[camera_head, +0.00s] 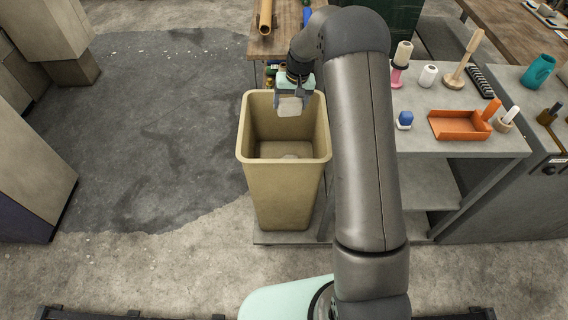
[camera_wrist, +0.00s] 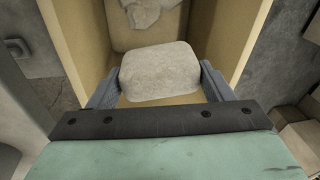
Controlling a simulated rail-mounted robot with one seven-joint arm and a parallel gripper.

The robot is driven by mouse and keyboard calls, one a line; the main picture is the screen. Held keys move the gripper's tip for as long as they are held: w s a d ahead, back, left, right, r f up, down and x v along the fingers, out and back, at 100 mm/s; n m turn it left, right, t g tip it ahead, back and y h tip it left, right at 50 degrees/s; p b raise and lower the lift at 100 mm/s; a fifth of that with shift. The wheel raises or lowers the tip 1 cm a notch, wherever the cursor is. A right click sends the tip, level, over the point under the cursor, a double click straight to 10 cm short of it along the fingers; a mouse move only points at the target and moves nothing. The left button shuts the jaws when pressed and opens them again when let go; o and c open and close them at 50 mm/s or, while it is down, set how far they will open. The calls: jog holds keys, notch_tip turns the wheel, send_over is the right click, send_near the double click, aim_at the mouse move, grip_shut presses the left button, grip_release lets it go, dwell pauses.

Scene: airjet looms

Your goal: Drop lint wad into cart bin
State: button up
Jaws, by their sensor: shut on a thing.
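The cart bin (camera_head: 284,196) is a tall tan open-topped bin in the middle of the head view. My gripper (camera_head: 290,106) is over the bin's opening, towards its back rim. It is shut on a pale grey lint wad (camera_head: 289,107). In the wrist view the lint wad (camera_wrist: 160,72) sits between my two fingers, and the bin's tan walls (camera_wrist: 75,45) surround it. Another pale lumpy piece (camera_wrist: 150,12) shows below, inside the bin. How far the wad hangs above the bin's floor is hard to tell.
A grey worktop (camera_head: 440,130) stands right of the bin, with yarn cones, a blue item and an orange tray (camera_head: 458,125) on it. A wooden table (camera_head: 276,42) is behind the bin. The dark floor patch (camera_head: 150,130) on the left is clear.

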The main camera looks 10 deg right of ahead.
aim_at(290, 114)
notch_tip(290, 114, down, 6)
jog(key=b, duration=0.2)
jog(key=shift+r+b, duration=0.15)
jog(key=shift+b, duration=0.2)
jog(key=o, duration=1)
jog(key=shift+s+d+r+b, duration=0.15)
jog(key=shift+s+d+r, duration=0.2)
jog(key=shift+r, duration=2.5)
jog(key=shift+s+d+r+b, duration=0.1)
jog(key=shift+s+d+r, duration=0.25)
jog(key=shift+r, duration=2.55)
jog(key=shift+s+d+r+b, duration=0.2)
jog(key=shift+d+r, duration=0.25)
jog(key=shift+r, duration=2.4)
